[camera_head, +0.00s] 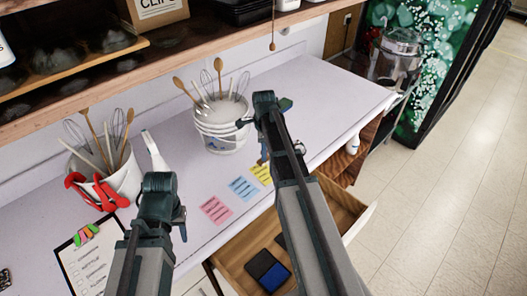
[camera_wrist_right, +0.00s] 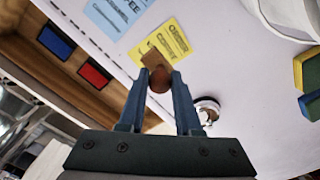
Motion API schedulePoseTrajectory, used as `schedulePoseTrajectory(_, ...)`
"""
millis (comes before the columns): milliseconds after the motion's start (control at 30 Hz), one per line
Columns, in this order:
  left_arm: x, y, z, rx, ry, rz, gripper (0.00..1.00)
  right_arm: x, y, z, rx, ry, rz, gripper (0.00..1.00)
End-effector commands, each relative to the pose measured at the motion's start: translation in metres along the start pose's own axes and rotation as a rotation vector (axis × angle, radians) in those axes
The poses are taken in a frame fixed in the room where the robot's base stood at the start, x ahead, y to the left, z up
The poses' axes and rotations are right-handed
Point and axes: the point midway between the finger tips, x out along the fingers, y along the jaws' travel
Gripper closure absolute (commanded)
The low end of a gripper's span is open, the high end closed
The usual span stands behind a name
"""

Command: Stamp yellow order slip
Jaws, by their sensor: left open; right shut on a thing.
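The yellow order slip (camera_head: 262,172) lies on the white counter near the front edge, partly hidden by my right arm in the head view. It also shows in the right wrist view (camera_wrist_right: 172,38). My right gripper (camera_wrist_right: 158,82) is shut on a small brown stamp (camera_wrist_right: 160,77) with a rounded grip. The stamp is over the near part of the slip; I cannot tell whether it touches. My right gripper also shows in the head view (camera_head: 263,153). My left gripper (camera_head: 182,226) is open and empty at the left, over the counter's front part.
A blue slip (camera_head: 243,188) and a pink slip (camera_head: 216,209) lie beside the yellow one. The open drawer (camera_head: 236,258) below holds a blue ink pad (camera_wrist_right: 56,42) and a red one (camera_wrist_right: 95,73). Utensil buckets (camera_head: 221,130) and a clipboard (camera_head: 88,262) stand or lie around.

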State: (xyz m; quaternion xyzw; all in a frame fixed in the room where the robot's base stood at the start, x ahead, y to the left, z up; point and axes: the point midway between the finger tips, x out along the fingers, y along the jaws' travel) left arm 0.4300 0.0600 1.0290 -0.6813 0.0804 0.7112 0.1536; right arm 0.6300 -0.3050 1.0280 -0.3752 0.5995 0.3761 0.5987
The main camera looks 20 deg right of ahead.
Motion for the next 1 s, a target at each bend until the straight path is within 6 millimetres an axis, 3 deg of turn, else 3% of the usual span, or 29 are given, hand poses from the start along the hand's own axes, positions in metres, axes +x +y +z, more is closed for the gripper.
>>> schedulePoseTrajectory(533, 0.052, 0.005, -0.003, -0.002, 0.000, 0.000, 0.55, 0.052, 0.000, 0.000, -0.001, 0.000, 0.000, 1.00)
schedulePoseTrajectory(1000, 0.055, 0.005, -0.003, -0.002, 0.000, 0.000, 0.55, 0.056, 0.000, 0.000, -0.001, 0.000, 0.000, 1.00)
